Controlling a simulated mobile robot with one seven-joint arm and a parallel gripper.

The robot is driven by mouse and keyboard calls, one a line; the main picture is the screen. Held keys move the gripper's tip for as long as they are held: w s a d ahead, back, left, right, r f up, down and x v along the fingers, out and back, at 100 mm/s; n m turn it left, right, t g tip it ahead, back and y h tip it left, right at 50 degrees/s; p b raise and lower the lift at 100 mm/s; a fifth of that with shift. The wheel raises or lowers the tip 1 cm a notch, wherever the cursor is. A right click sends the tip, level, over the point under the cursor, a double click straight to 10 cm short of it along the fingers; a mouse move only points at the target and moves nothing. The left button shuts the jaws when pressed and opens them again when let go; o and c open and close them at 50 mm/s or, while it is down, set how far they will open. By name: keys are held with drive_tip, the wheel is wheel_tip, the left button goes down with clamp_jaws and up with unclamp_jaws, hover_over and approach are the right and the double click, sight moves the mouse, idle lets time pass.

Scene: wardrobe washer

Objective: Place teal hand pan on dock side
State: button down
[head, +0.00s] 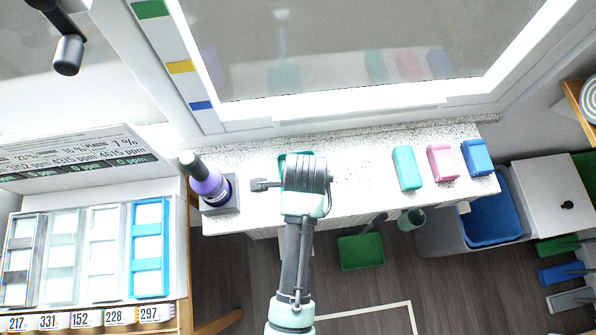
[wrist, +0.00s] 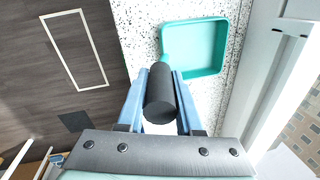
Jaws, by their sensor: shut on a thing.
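The teal hand pan (wrist: 195,48) shows in the wrist view as a shallow square tray with raised walls. Its dark grey round handle (wrist: 160,100) lies between the two blue fingers of my gripper (wrist: 160,82), which is shut on it. The pan is over the white speckled counter (head: 350,190); I cannot tell whether it touches. In the head view only a teal edge of the pan (head: 284,157) shows, the rest hidden by my wrist. No part is clearly recognisable as the dock side. A purple bottle (head: 206,181) stands in a grey holder (head: 221,198) at the counter's left end.
Teal (head: 407,168), pink (head: 442,163) and blue (head: 477,158) blocks stand on the counter's right part. A window (head: 360,105) rises behind it. A green pan (head: 361,252) and a blue bin (head: 490,222) are below.

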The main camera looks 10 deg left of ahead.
drive_tip(key=shift+f, duration=0.2)
drive_tip(key=shift+c, duration=0.9)
unclamp_jaws()
wheel_tip(320, 180, up, 13)
drive_tip(key=s, duration=0.2)
drive_tip(key=shift+s+b, duration=0.2)
drive_tip(key=shift+b, duration=0.15)
drive_tip(key=shift+d+f, duration=0.1)
drive_tip(key=shift+f, duration=0.05)
